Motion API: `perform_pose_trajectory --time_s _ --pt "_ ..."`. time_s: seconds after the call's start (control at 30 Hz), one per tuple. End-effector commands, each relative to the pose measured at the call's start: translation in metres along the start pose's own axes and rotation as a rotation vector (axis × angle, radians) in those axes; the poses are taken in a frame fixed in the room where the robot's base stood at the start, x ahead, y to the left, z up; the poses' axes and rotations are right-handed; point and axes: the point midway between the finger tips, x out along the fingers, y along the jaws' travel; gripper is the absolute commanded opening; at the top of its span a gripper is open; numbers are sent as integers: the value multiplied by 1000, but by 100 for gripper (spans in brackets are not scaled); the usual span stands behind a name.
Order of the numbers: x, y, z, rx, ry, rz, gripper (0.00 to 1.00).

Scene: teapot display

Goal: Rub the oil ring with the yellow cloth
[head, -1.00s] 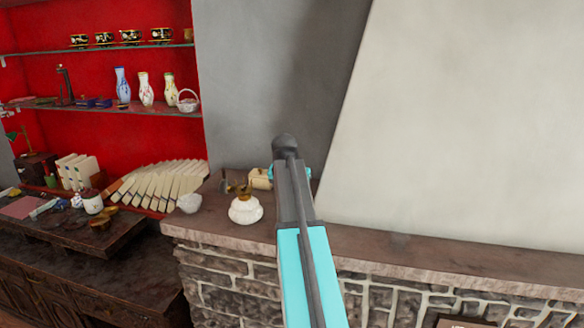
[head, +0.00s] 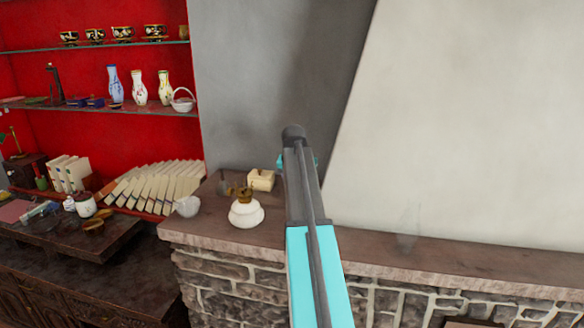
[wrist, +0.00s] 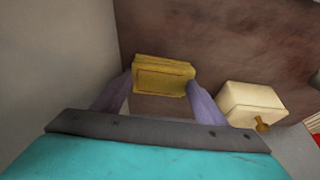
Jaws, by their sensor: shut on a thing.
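The yellow cloth (wrist: 164,66), a folded block, is held between the two fingertips of my gripper (wrist: 160,85) in the wrist view. The gripper is shut on it, above the dark brown mantel top (wrist: 210,45). In the head view my arm hides the cloth and most of the gripper; only a bit of turquoise shows beside the arm. The oil ring is not clearly seen. A faint grey translucent shape (head: 406,241) is on the mantel (head: 470,258), right of my arm; I cannot tell whether it is the ring.
A cream box (head: 261,180) is left of my gripper, also in the wrist view (wrist: 250,103). A white pot with a brass top (head: 246,213) and a clear glass bowl (head: 187,207) stand farther left. The mantel right of my arm is largely clear, with a wall behind.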

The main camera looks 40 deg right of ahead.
Motion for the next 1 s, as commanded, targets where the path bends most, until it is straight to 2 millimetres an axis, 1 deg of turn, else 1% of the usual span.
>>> perform_pose_trajectory --time_s 0.03,0.1,0.17,0.6,0.8,1.0 --pt "-4 -1 -1 -1 0 -1 45" --pt "-22 -2 -9 -1 3 -2 45" --pt "-25 -2 -9 -2 1 -1 45" --pt "-62 -7 -22 -6 1 -3 45" --pt "-75 -9 -26 -9 1 -4 45" --pt "-77 -10 -26 -9 0 -4 45"
